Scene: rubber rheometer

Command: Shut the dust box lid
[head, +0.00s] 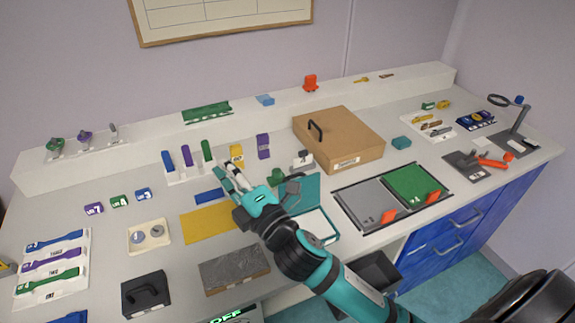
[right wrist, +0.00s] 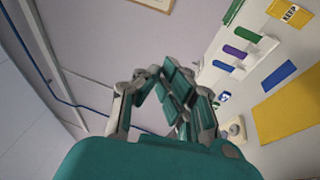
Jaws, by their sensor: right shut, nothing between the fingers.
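A brown box (head: 358,138) with a black handle (head: 315,131) and a small white label stands at the back of the bench, right of the middle. My left gripper is not in view.
A yellow mat (head: 207,224) lies below and left of my right gripper. Colored upright holders (head: 187,160) stand behind it. A tray with grey and green panels (head: 357,206) is in front of the box. A raised white ledge (head: 233,113) runs along the wall.

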